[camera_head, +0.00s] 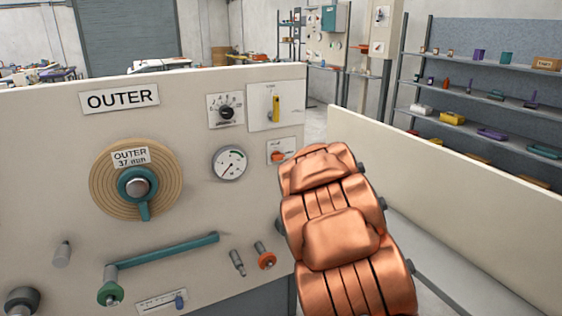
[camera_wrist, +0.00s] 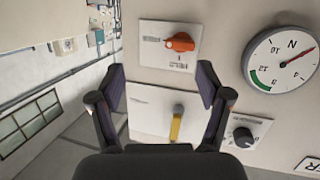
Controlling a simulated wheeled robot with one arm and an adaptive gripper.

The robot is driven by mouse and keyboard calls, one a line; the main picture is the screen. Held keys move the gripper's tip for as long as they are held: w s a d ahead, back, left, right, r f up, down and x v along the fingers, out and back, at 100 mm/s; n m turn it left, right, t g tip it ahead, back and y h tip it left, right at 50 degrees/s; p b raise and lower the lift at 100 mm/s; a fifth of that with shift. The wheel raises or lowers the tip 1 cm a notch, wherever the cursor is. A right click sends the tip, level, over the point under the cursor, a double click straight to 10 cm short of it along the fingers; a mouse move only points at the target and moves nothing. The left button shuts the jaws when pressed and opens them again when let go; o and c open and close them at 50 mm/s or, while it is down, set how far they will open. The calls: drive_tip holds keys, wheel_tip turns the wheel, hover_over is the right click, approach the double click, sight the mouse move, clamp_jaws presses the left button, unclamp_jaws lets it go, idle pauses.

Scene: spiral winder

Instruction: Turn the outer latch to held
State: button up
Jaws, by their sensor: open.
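An orange knob (camera_head: 278,156) sits on a small white plate at the right of the panel, partly covered by my arm. In the wrist view the orange knob (camera_wrist: 180,42) points left, beyond my fingertips. A yellow lever (camera_head: 275,108) on a larger white plate is above it, and in the wrist view the lever (camera_wrist: 175,124) shows between my fingers. The labels are too small to read, so I cannot tell which one is the latch. My gripper (camera_wrist: 162,84) is open and empty, facing the panel. My arm hides it in the head view.
The panel carries an OUTER sign (camera_head: 119,97), a tan coil (camera_head: 108,190) with a teal handle, a dial gauge (camera_head: 229,163) and a black selector knob (camera_head: 226,112). A long teal lever (camera_head: 165,250) is lower down. A low white wall (camera_head: 450,165) runs along the right.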

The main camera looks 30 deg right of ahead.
sight(280, 159)
drive_tip(key=shift+w+d+f+n+t+y+p, duration=0.15)
drive_tip(key=shift+w+n+t+y+p, duration=0.3)
drive_tip(key=shift+w, duration=1.1)
drive_tip(key=shift+w+f+n+t+y+p, duration=0.15)
drive_tip(key=shift+w+t+y, duration=0.5)
drive_tip(key=shift+w, duration=0.95)
drive_tip(key=shift+w+d+f+n+t+y+p, duration=0.15)
drive_tip(key=shift+w+t+y+p, duration=0.3)
drive_tip(key=shift+w, duration=1.1)
drive_tip(key=shift+w+f, duration=0.1)
drive_tip(key=shift+w, duration=0.75)
drive_tip(key=c, duration=1.2)
